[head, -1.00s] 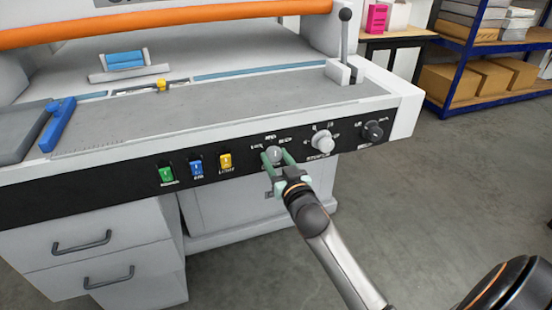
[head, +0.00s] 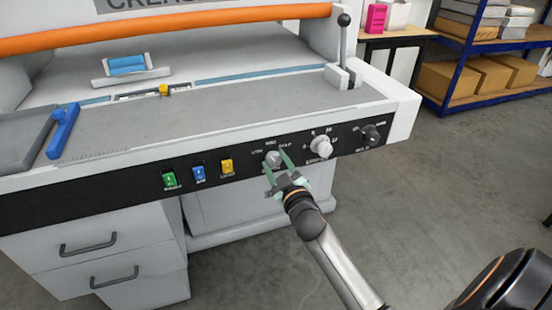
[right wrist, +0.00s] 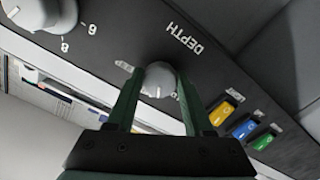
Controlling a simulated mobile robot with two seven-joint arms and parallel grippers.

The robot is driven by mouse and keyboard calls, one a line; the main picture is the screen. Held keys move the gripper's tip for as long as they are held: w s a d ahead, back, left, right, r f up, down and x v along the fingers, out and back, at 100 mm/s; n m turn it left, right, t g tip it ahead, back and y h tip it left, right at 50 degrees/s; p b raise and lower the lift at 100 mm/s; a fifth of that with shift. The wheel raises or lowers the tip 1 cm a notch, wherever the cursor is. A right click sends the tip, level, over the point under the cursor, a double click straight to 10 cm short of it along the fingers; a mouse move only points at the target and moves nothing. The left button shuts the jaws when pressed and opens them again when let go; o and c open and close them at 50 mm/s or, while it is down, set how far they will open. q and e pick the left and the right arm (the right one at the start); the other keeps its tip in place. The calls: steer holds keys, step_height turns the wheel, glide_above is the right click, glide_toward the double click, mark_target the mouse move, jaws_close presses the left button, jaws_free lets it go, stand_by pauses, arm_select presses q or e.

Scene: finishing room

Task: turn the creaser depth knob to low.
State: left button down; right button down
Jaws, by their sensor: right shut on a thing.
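The creaser depth knob (head: 273,158) is a small grey round knob on the black front panel (head: 110,187) of the creaser. The word DEPTH shows beside it in the right wrist view, where the knob (right wrist: 158,80) has a light pointer line. The small position words around it are too blurred to read surely. My right gripper (head: 279,163) has its green fingers on both sides of the knob and is shut on it; the fingers (right wrist: 157,88) also show in the right wrist view. My left gripper is not in view.
To the right on the panel are a larger white knob (head: 321,146) and a dark knob (head: 370,135). Green (head: 170,181), blue (head: 199,174) and yellow (head: 227,167) switches sit to the left. A lever (head: 344,45) rises at the table's right end. Open floor lies right.

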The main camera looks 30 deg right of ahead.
steer(key=n+p, duration=0.1)
steer(key=n, duration=0.4)
steer(key=shift+n, duration=0.4)
steer(key=shift+p, duration=0.3)
steer(key=shift+c, duration=1.6)
jaws_free()
steer(key=v, duration=1.2)
steer(key=shift+s, duration=0.3)
